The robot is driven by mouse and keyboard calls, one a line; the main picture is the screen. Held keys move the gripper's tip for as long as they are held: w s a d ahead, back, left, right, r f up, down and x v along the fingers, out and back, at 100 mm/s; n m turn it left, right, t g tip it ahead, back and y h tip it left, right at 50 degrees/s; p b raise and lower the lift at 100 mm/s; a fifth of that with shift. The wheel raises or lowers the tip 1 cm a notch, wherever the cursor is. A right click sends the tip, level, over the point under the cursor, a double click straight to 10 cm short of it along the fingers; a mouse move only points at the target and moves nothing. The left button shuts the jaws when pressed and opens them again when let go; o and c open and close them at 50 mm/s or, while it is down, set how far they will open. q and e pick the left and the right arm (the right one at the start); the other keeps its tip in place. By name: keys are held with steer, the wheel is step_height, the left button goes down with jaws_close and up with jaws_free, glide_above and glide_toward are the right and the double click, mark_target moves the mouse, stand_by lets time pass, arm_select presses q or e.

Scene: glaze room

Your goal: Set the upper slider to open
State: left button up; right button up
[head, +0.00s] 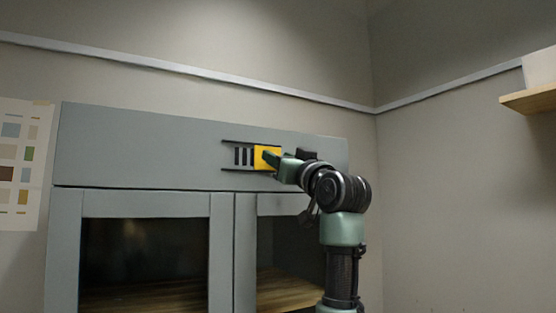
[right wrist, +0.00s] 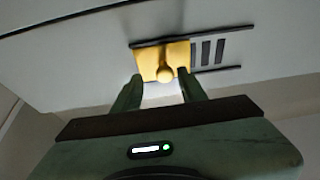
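The upper slider is a yellow plate (head: 266,158) with a round knob, set between two dark rails on the grey cabinet's top panel. Dark vertical slots (head: 243,156) show uncovered to the left of the plate in the head view. In the right wrist view the yellow plate (right wrist: 149,57) sits near the left end of the rails, with the slots (right wrist: 207,52) to its right. My right gripper (right wrist: 160,76) is open, its two fingers on either side of the knob, with gaps visible. In the head view the right gripper (head: 272,160) partly covers the plate. My left gripper is not in view.
The grey cabinet (head: 140,150) has door frames with dark panes below the panel. A colour sample chart (head: 22,160) hangs on the wall at left. A wooden shelf (head: 530,98) juts from the right wall. The space right of my arm is clear.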

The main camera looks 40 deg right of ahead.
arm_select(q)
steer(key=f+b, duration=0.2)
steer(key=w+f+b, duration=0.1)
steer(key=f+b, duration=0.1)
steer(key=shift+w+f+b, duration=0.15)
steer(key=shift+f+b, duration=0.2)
arm_select(e)
steer(key=v, duration=0.7)
steer(key=shift+s, duration=0.35)
steer(key=shift+a+f, duration=0.1)
steer(key=shift+f, duration=0.05)
